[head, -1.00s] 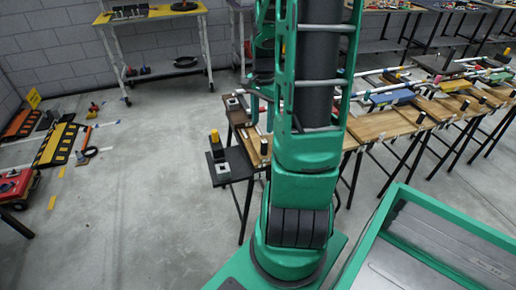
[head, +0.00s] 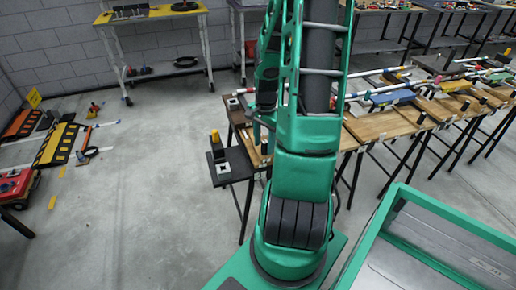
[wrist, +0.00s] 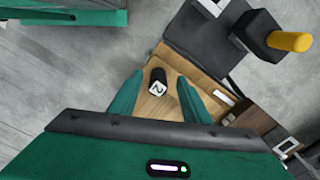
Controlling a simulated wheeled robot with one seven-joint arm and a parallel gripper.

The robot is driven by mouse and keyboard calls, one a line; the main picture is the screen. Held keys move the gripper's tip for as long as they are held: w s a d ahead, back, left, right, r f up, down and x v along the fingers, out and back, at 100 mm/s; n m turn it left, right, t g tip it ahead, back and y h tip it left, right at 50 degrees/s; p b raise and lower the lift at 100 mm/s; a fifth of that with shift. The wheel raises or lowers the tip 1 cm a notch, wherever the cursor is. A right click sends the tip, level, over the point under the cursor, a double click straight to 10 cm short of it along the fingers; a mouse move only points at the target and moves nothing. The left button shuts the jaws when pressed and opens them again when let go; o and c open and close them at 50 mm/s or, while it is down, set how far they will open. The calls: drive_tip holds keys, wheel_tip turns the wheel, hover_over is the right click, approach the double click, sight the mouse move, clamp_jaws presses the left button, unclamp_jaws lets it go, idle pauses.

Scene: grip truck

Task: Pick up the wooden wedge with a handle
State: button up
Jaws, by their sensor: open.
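The wooden wedge (wrist: 152,112) lies below my gripper in the wrist view, a light wood piece with an upright black handle (wrist: 157,80) that has a white marked top. My gripper (wrist: 159,76) is open, with one green finger on each side of the handle. I cannot tell whether the fingers touch it or how far above the wood they are. In the head view a bit of light wood (head: 255,157) shows at the near end of the table, partly hidden behind my arm.
A black block with a yellow handle (wrist: 290,41) stands beside the wedge; it also shows in the head view (head: 215,138). A row of wooden boards (head: 380,124) with black handles runs right along the tables.

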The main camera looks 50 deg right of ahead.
drive_tip(key=shift+f, duration=0.25)
drive_tip(key=shift+c, duration=0.5)
clamp_jaws()
drive_tip(key=shift+r, duration=0.2)
